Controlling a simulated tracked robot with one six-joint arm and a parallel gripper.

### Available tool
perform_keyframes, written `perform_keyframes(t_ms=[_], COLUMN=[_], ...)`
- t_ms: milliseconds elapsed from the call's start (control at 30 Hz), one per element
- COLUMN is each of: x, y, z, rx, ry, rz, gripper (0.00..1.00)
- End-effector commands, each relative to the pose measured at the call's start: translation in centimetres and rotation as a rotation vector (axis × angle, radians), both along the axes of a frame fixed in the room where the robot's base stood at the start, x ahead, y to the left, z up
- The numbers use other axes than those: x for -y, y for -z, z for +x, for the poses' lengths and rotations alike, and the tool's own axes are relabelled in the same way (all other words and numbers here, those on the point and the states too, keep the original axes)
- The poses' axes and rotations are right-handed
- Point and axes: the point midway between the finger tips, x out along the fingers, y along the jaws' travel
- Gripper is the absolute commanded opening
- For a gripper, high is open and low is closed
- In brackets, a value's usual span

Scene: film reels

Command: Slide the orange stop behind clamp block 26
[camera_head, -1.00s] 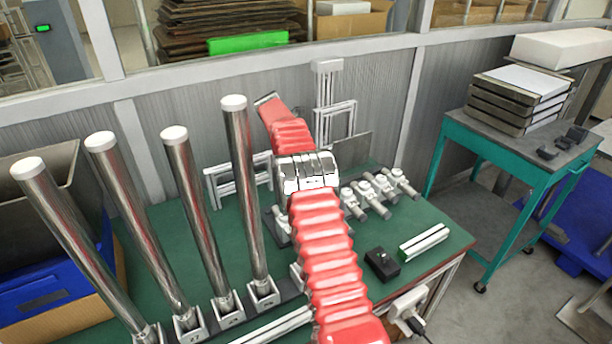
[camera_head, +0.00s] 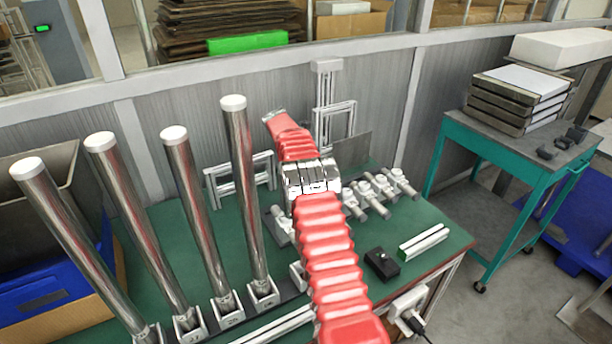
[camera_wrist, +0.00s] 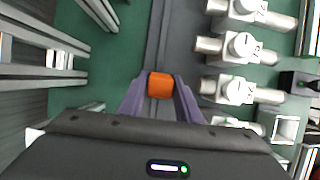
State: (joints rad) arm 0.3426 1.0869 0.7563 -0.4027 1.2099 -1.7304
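The orange stop (camera_wrist: 160,86) is at the middle of the wrist view, over a dark grey strip (camera_wrist: 167,32). The two purple fingers of my gripper (camera_wrist: 160,88) stand on either side of it and appear closed against its sides. Whether it rests on the strip or is lifted cannot be told. In the head view my red arm hides the stop and the fingers. Clamp blocks hold the upright steel rods in a row at the front left, one block (camera_head: 229,310) among them. Their number labels are too small to read surely, so I cannot pick out block 26.
Tall rods (camera_head: 243,190) rise left of my arm. Several metal clamps (camera_head: 375,195) lie on the green table (camera_head: 430,218) to the right, with a black box (camera_head: 382,263) and a white-green bar (camera_head: 424,240). An aluminium frame (camera_head: 240,178) stands behind.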

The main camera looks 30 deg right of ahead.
Motion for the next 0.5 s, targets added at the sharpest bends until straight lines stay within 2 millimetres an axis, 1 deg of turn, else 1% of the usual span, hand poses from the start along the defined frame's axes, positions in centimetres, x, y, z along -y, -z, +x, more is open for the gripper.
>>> perform_keyframes(t_ms=[33, 67, 400, 500], x=[-0.02, -0.02, -0.02, -0.01], y=[-0.01, -0.01, -0.02, -0.03], z=[0.01, 0.01, 0.01, 0.01], rx=[0.000, 0.000, 0.000, 0.000], ry=[0.000, 0.000, 0.000, 0.000], rz=[0.000, 0.000, 0.000, 0.000], gripper=[0.27, 0.25, 0.01, 0.00])
